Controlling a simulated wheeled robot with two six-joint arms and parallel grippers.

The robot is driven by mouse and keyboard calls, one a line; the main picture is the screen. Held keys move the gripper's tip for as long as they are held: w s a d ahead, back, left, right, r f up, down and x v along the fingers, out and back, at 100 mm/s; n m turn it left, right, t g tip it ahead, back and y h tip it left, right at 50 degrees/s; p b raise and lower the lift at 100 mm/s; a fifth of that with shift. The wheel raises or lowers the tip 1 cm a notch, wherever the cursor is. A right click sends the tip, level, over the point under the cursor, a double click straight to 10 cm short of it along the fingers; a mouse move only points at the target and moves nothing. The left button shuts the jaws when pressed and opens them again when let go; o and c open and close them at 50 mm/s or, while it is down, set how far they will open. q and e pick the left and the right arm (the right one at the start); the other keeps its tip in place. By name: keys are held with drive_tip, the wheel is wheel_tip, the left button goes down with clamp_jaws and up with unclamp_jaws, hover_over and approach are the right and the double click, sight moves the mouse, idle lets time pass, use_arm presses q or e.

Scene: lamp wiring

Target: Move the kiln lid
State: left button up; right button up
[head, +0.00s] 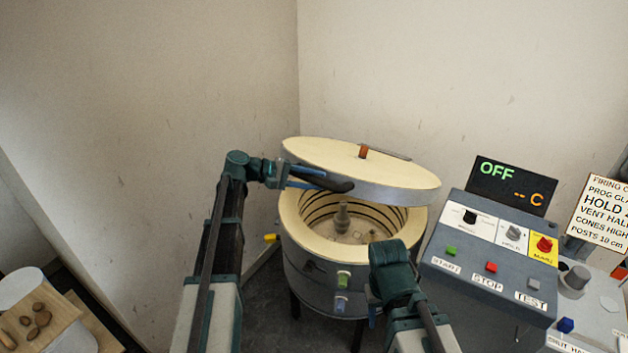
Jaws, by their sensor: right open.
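The kiln (305,268) is a round grey drum with a cream rim, standing in the corner. Its lid (400,173), cream on top with a grey edge, is raised and tilted above the rim, leaving the chamber open to view. My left gripper (318,182) is at the lid's front left edge, its blue fingers on either side of the dark handle (341,186), shut on it. My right gripper (390,254) is in front of the kiln's right side, below the lid; it is open, its fingers mostly hidden behind its own wrist.
A control box (487,264) with knobs and buttons stands right of the kiln, its display (511,186) reading OFF. A sign (603,212) is at the far right. A post (342,217) stands inside the chamber. A wooden board (40,322) with brown pieces is at lower left.

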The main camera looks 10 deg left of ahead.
use_arm(q)
drive_tip(key=shift+o, duration=1.4)
drive_tip(key=p+v, duration=0.4)
drive_tip(key=v, duration=0.9)
drive_tip(key=shift+a, duration=0.35)
drive_tip(key=shift+s+r, duration=0.1)
